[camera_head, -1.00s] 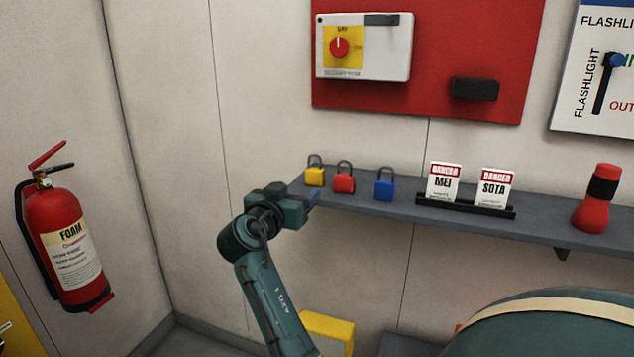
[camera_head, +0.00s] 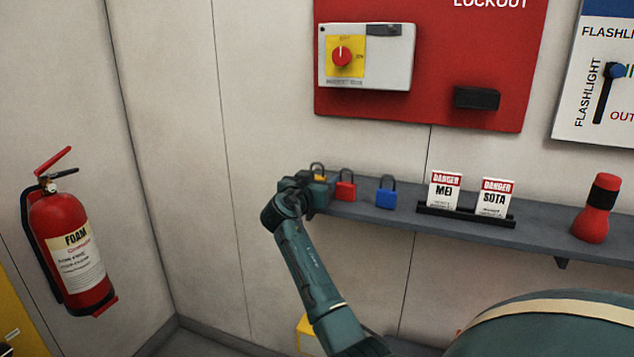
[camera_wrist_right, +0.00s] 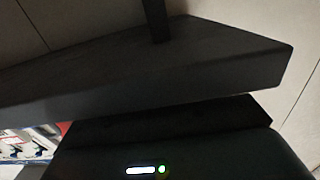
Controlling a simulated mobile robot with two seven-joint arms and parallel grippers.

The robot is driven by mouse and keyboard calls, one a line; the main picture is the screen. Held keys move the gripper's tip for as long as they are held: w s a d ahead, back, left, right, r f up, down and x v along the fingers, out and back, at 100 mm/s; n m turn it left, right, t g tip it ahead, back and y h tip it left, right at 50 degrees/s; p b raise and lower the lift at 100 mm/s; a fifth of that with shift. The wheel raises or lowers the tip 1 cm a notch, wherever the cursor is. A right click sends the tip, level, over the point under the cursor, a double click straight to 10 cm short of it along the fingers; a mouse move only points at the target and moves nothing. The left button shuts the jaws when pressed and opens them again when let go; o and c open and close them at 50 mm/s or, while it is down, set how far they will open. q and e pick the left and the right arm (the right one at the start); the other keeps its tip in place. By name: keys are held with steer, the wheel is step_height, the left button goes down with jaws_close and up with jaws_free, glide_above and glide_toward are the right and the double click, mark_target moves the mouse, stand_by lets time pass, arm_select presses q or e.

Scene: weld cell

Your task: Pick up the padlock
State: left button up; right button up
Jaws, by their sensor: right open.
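Three padlocks stand in a row on the grey wall shelf (camera_head: 450,221): a yellow padlock (camera_head: 319,174) at the left end, a red padlock (camera_head: 345,189) beside it, and a blue padlock (camera_head: 386,197) further right. My right gripper (camera_head: 318,190) is open at the shelf's left end, in front of the yellow padlock, and hides most of its body; its shackle shows above. I cannot tell whether they touch. The right wrist view is filled by dark surfaces, with no padlock recognisable. My left gripper is not in view.
Danger tags (camera_head: 468,194) stand in a black holder right of the padlocks, and a red flashlight (camera_head: 597,208) stands further right. A red lockout board (camera_head: 430,100) with a switch box (camera_head: 366,57) hangs above. A fire extinguisher (camera_head: 72,245) hangs at left.

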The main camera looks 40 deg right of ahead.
steer(key=shift+c, duration=0.4)
steer(key=c, duration=1.1)
steer(key=shift+o, duration=0.2)
steer(key=shift+r, duration=0.1)
